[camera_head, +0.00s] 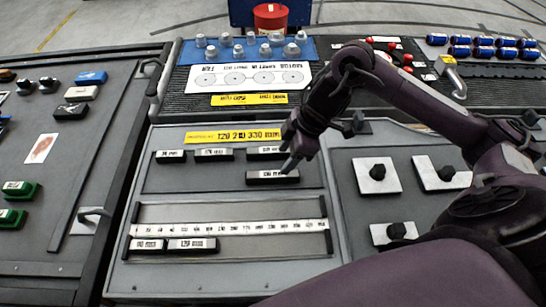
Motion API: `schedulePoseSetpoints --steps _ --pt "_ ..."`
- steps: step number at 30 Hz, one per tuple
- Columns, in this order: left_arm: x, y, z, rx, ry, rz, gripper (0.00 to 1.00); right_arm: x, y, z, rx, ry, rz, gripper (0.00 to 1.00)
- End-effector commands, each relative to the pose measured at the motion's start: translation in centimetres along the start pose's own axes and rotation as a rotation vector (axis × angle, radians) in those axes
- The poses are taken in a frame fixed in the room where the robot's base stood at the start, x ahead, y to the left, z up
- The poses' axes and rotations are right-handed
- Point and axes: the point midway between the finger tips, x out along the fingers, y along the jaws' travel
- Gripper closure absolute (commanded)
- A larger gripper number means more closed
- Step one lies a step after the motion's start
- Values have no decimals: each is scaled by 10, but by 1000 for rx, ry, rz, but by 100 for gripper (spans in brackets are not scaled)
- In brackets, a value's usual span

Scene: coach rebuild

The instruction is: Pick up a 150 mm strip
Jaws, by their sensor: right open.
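Several dark strips with white labels lie on the grey panel in front of me; the labels are too small to read surely, so I cannot tell which is the 150 mm one. In the upper recess are a short strip (170,156), a second strip (213,154), a third (265,153) and a separate strip (272,176) in front of it. Two more strips, one shorter (147,245) and one longer (192,245), lie below the white ruler (230,229). My right gripper (287,158) is open, fingers pointing down over the right end of the separate strip; contact is unclear. My left gripper is out of view.
A yellow sign (232,135) stands behind the strips. White plates with black knobs (375,175) sit to the right, beneath my right arm. A blue mat (230,50) with grey fittings and a row of blue cans (483,52) are farther back. A side bench (50,200) stands left.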

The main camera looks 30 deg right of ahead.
Motion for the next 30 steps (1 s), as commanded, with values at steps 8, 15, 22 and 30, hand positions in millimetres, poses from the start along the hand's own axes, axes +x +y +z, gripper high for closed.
schedulePoseSetpoints --steps 8,15,22,30 --pt "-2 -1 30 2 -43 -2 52 28 0 0 2 1 -4 47" --pt "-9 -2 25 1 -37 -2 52 63 2 0 2 0 -4 47" --pt "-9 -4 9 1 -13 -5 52 78 3 1 0 -1 -1 47" --pt "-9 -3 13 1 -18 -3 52 77 3 1 0 0 -1 62"
